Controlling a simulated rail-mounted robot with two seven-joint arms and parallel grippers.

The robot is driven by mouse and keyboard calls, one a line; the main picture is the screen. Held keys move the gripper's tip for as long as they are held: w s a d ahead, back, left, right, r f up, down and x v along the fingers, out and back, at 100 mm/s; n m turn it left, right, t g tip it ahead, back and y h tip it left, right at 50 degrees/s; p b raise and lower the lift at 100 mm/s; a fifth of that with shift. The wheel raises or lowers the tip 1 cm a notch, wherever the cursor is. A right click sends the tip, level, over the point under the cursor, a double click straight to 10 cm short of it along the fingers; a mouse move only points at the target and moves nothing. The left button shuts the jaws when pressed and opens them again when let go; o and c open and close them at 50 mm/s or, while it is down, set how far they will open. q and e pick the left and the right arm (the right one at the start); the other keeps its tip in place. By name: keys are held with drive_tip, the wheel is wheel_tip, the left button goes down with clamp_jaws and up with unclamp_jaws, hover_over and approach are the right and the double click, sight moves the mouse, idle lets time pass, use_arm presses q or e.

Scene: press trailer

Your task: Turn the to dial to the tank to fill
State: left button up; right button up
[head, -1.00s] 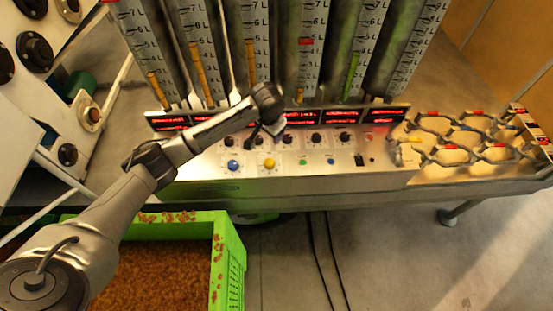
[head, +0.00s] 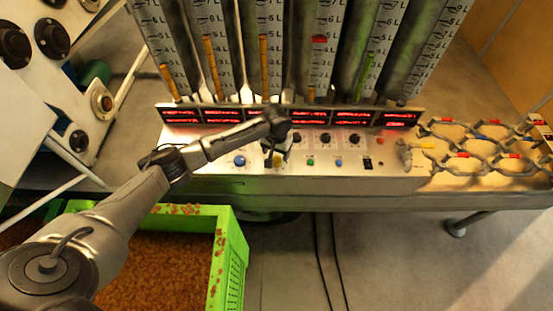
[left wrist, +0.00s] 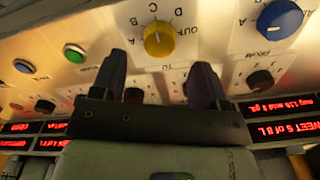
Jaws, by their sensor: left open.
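The yellow dial (left wrist: 158,38) sits on the metal control panel with letters around it. It stands just beyond and between the fingertips in the left wrist view, with a visible gap to each finger. A blue dial (left wrist: 279,20), near a label that reads FROM, is beside it; in the head view the blue dial (head: 239,160) is left of the yellow one. My left gripper (left wrist: 158,75) is open and empty. In the head view my left gripper (head: 276,153) is over the yellow dial and partly covers it. My right gripper is not in view.
Black knobs (head: 355,139) and small buttons lie close by on the panel. Red displays (head: 309,116) and tall marked tanks (head: 348,50) stand behind. A metal rack (head: 480,145) is at the right, a green crate (head: 236,262) below left.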

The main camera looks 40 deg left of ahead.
sight(276, 160)
use_arm(q)
wheel_tip(276, 160, down, 3)
drive_tip(key=shift+f, duration=0.8)
drive_tip(key=shift+c, duration=0.3)
